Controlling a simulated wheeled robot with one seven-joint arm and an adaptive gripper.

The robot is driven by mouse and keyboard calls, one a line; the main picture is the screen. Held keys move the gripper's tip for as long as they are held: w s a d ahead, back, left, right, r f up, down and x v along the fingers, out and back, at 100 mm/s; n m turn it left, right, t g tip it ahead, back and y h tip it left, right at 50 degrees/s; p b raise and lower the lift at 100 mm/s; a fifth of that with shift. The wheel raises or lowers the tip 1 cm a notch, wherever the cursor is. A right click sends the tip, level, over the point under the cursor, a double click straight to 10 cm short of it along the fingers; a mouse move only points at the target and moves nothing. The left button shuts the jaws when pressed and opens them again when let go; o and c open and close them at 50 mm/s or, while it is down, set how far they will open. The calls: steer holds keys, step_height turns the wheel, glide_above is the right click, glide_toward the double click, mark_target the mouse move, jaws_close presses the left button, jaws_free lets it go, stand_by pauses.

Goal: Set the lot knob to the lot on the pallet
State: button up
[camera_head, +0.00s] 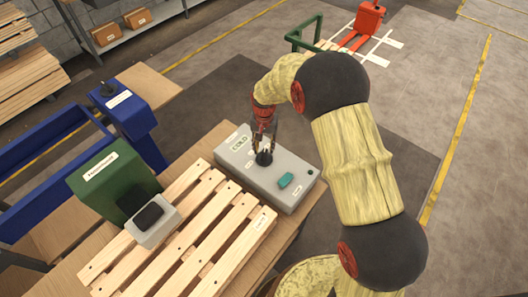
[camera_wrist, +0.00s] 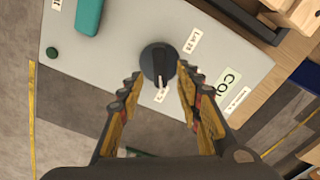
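The lot knob (camera_wrist: 158,62) is round and black, on top of a grey control box (camera_head: 301,167). In the wrist view its pale pointer mark faces a small label (camera_wrist: 161,95) below it, partly covered and not readable. Another lot label (camera_wrist: 192,40) sits at its upper right. My gripper (camera_wrist: 158,74) is open, with one finger on each side of the knob and a small gap visible. In the head view my gripper (camera_head: 264,143) points down over the knob, hiding part of it. The wooden pallet (camera_head: 205,215) carries a white tag (camera_head: 261,221), too small to read.
A teal button (camera_head: 285,181) and a small green button (camera_head: 310,172) are on the box. A green machine (camera_head: 100,168) with a grey-black block (camera_head: 151,217) stands left on the pallet side. A blue frame (camera_head: 48,170) is farther left. Open floor lies right.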

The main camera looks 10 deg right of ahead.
mark_target(264, 154)
step_height(264, 154, up, 7)
steer(key=shift+r, duration=0.15)
stand_by(0.4)
steer(key=shift+n, duration=0.3)
steer(key=s+d+r+n+t+b, duration=0.1)
steer(key=s+d+r, duration=0.3)
steer(key=s, duration=0.6)
steer(key=s+d+r+t+b, duration=0.2)
steer(key=s+d+r+b, duration=0.2)
steer(key=s+r, duration=0.3)
steer(key=s+d+r+n+t+b, duration=0.1)
steer(key=s+d+r, duration=0.3)
steer(key=s, duration=1)
steer(key=shift+s+d+r+n+t+b, duration=0.25)
steer(key=shift+r+t+b, duration=0.6)
steer(key=shift+r, duration=0.45)
